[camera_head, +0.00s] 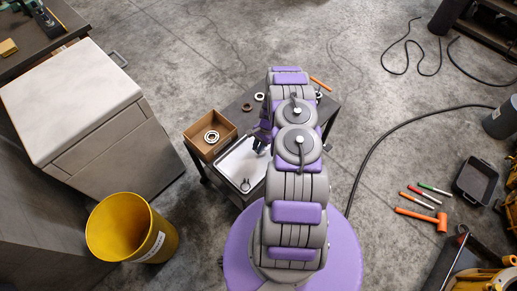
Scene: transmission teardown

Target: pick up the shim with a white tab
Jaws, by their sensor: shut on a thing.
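My gripper (260,144) is over the upper right part of a white tray (232,168) on a small dark cart. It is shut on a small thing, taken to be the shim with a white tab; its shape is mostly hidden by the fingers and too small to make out. A small dark open ring (245,185) lies near the lower part of the tray. My purple and grey arm covers the right part of the tray and cart.
A brown box (190,136) holding a bearing ring (211,137) stands left of the tray. Small rings (247,107) lie on the dark cart (232,115). A yellow bin (163,243) and a white-topped cabinet (70,95) stand left; a cable (370,150) crosses the floor at right.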

